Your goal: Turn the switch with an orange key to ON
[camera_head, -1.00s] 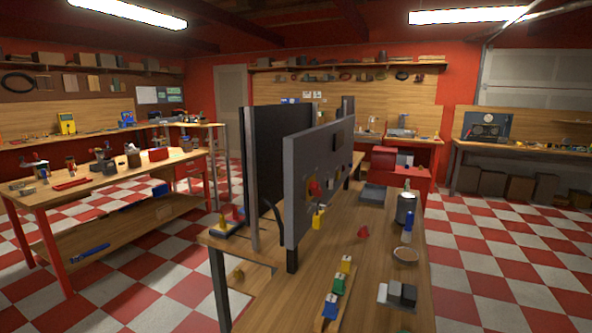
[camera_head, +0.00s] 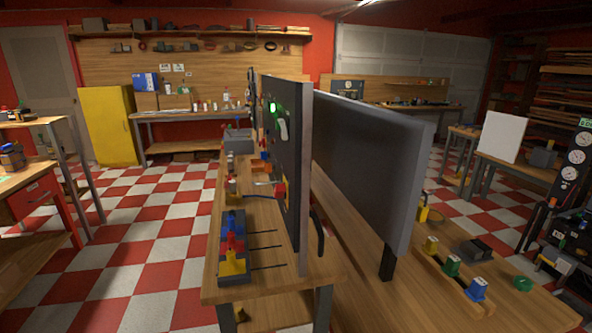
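Two upright panels stand on a wooden bench. The left panel (camera_head: 292,160) is seen nearly edge-on; its left face carries a lit green lamp (camera_head: 272,107), a pale lever-like part (camera_head: 283,130) and a red-and-yellow part (camera_head: 280,190) low down. The right panel (camera_head: 365,160) shows a plain grey face. A small orange object (camera_head: 260,166) lies beside the left panel; I cannot tell whether it is a key. No switch with an orange key can be made out, nor any ON marking. Neither gripper is in view.
A tray with blue, red and yellow pieces (camera_head: 234,250) sits on the bench's left front. Yellow, green and blue pieces (camera_head: 452,266) stand in a row at right. Checkered floor (camera_head: 140,250) is open at left. A gauge stand (camera_head: 573,170) is at far right.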

